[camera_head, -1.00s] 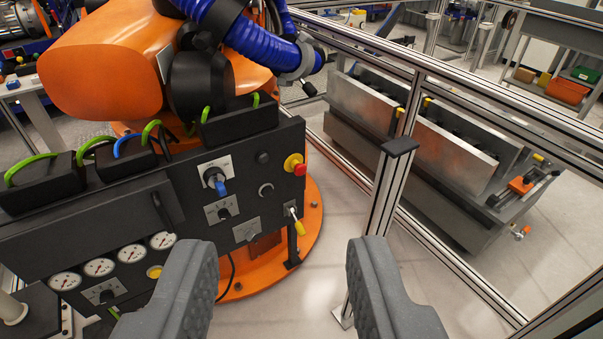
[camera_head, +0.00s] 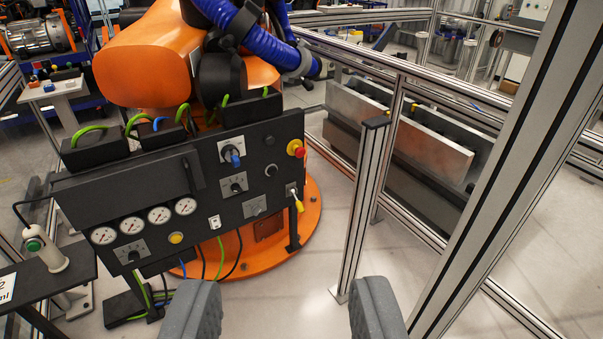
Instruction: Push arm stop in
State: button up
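A red push button on a yellow collar, which looks like the arm stop (camera_head: 298,149), sits at the upper right corner of the black control panel (camera_head: 100,205). Whether it is pushed in or out is too small to tell. My gripper (camera_head: 288,305) is at the bottom of the view, with its two grey fingers wide apart and nothing between them. It is apart from the panel, and the red button appears above and beyond the fingers.
An orange robot arm (camera_head: 145,70) stands behind the panel. A short metal post (camera_head: 362,210) stands right of it, and a tall frame post (camera_head: 520,170) crosses the right side. Pale floor (camera_head: 310,255) is clear ahead of the fingers.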

aim_at(300, 152)
jog(key=u, duration=0.55)
jog(key=i, duration=1.25)
jog(key=z, duration=0.8)
jog(key=i, duration=0.6)
jog(key=z, duration=0.5)
